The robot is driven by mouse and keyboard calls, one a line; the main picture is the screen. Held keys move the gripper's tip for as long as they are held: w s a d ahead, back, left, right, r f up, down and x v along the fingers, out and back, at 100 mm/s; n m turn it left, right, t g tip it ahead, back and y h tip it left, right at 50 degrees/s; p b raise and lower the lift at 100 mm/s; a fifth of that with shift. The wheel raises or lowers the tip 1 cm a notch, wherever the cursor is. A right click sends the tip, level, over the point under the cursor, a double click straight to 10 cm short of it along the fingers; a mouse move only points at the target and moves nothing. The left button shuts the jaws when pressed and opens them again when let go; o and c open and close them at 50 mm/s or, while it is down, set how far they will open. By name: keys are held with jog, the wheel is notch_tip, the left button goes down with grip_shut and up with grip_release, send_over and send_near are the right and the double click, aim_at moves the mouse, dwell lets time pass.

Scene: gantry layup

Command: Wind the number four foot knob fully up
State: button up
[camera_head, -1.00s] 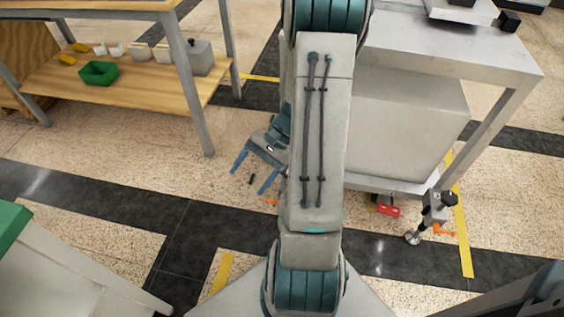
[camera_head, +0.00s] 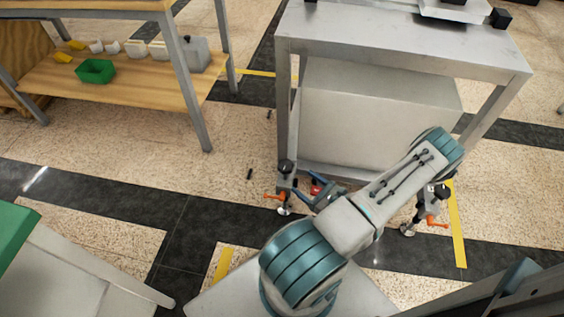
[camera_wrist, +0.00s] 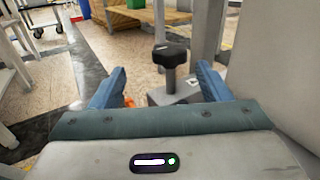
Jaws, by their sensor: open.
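A foot with a black knob (camera_head: 286,167) stands at the front left leg of the metal table (camera_head: 400,48) in the head view. It has an orange lever (camera_head: 273,197) and a round pad on the floor. A similar foot with a black knob (camera_head: 441,191) is at the right leg, partly behind my arm. No foot number is legible. In the head view my gripper (camera_head: 308,188) is low, just right of the left foot. In the wrist view my open gripper (camera_wrist: 160,86) has a black knob (camera_wrist: 172,54) on a stem ahead, between its blue fingers, with nothing held.
A large pale box (camera_head: 375,115) fills the space under the table, close to my arm. A wooden shelf bench (camera_head: 130,85) with a green bin (camera_head: 96,71) stands at the left. Speckled floor lies open between them. A small dark object (camera_head: 250,174) lies there.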

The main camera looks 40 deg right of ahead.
aim_at(282, 162)
jog(key=shift+m+h, duration=0.7)
jog(key=shift+h, duration=0.1)
jog(key=w+b, duration=0.1)
jog(key=w, duration=0.3)
jog(key=w+f, duration=0.1)
jog(key=w, duration=0.3)
jog(key=w+b, duration=0.1)
jog(key=w, duration=0.4)
jog(key=shift+a+f+b, duration=0.15)
jog(key=shift+b, duration=0.2)
jog(key=c, duration=1)
